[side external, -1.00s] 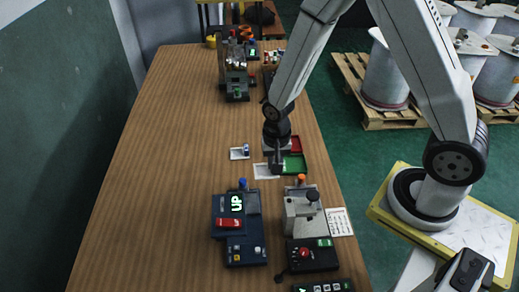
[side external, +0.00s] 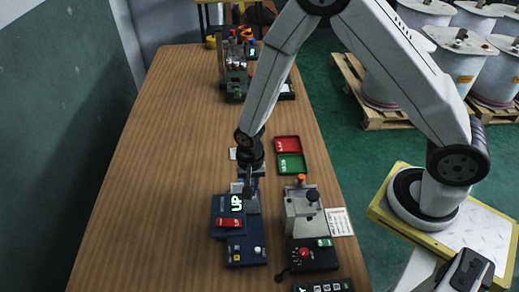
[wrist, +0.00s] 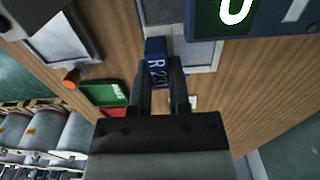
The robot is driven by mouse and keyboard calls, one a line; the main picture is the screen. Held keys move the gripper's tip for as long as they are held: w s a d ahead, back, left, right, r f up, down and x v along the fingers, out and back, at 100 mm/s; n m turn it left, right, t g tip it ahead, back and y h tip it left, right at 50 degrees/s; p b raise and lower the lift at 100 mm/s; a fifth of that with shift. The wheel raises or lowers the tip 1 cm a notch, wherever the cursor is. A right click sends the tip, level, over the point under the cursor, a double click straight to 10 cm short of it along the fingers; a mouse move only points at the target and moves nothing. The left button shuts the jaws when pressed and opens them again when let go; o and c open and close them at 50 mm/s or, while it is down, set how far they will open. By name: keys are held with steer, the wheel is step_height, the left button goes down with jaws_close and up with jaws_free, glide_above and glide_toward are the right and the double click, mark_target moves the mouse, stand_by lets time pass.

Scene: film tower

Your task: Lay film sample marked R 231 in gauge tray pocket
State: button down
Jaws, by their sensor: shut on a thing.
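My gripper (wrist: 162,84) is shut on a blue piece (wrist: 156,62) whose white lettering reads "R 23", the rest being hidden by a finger. In the side view, my gripper (side external: 247,190) is low over the far end of the blue gauge unit (side external: 247,247), which has a lit "UP" display. In the wrist view, a pale grey tray-like surface (wrist: 203,54) lies beside and beneath the held piece. Whether the piece touches it cannot be told. The held piece is not clear in the side view.
A red tray (side external: 287,144) and a green tray (side external: 291,163) lie beyond, to the right. A grey device with an orange knob (side external: 301,179) stands right of the gauge unit. The table's left side (side external: 150,200) is clear.

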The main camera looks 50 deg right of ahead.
steer(key=shift+f, duration=2.35)
steer(key=shift+f, duration=0.3)
jaws_free()
stand_by(0.5)
steer(key=shift+r, duration=3.5)
steer(key=shift+d+r, duration=0.1)
